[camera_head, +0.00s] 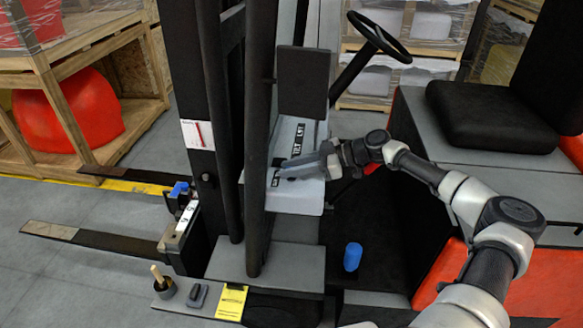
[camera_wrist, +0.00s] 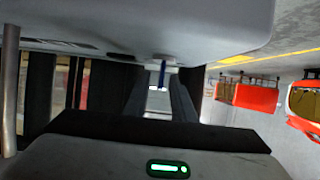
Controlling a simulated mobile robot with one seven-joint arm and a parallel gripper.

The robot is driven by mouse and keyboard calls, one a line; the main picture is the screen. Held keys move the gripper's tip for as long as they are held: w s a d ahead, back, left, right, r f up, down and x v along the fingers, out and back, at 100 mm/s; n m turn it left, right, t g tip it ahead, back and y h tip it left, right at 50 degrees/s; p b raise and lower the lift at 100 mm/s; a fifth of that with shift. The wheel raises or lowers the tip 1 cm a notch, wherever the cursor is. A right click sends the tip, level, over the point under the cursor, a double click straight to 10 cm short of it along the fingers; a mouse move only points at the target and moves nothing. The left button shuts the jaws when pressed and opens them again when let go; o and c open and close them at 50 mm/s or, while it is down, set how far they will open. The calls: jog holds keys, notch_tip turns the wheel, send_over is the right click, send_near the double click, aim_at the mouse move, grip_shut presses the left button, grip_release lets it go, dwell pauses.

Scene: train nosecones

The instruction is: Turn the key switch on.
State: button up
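The forklift's grey console (camera_head: 300,203) stands behind the mast, with dark labels, one reading "TILT" and "LWR". My gripper (camera_head: 283,171) is low over the console's front left part in the head view. In the wrist view my gripper (camera_wrist: 160,100) shows two dark fingers apart with a gap between them, so it is open. A small dark-blue upright piece (camera_wrist: 162,74) on a pale mount shows beyond the gap; I cannot tell whether it is the key. I cannot make out a key switch in the head view, where my gripper and the mast cover part of the console.
The black mast post (camera_head: 262,130) stands close left of my gripper. The steering wheel (camera_head: 379,37) is above and right, the black seat (camera_head: 492,115) farther right. A blue cylinder (camera_head: 352,257) stands on the footwell floor. A red nosecone (camera_head: 78,112) sits in a wooden crate at left.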

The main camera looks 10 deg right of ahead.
grip_shut()
jog(key=shift+m+t, duration=0.3)
jog(key=m+t+h+b, duration=0.1)
jog(key=m+t+b, duration=0.1)
jog(key=shift+s+f+m+t+h, duration=0.1)
jog(key=shift+m+t+h, duration=0.2)
jog(key=shift+h, duration=0.1)
jog(key=m+t+h+b, duration=0.1)
jog(key=m+t+h, duration=0.1)
jog(key=shift+m, duration=0.3)
jog(key=m+t+h+b, duration=0.2)
jog(key=m+t+h, duration=0.1)
jog(key=m+h, duration=0.2)
jog(key=shift+a+h, duration=0.15)
jog(key=shift+h, duration=0.15)
jog(key=m+t+h+b, duration=0.1)
jog(key=m+h+b, duration=0.1)
jog(key=m+h, duration=0.1)
jog(key=shift+m+h, duration=0.3)
jog(key=shift+m+h+b, duration=0.3)
jog(key=shift+h+b, duration=0.05)
jog(key=shift+h, duration=0.05)
jog(key=shift+d+r, duration=0.2)
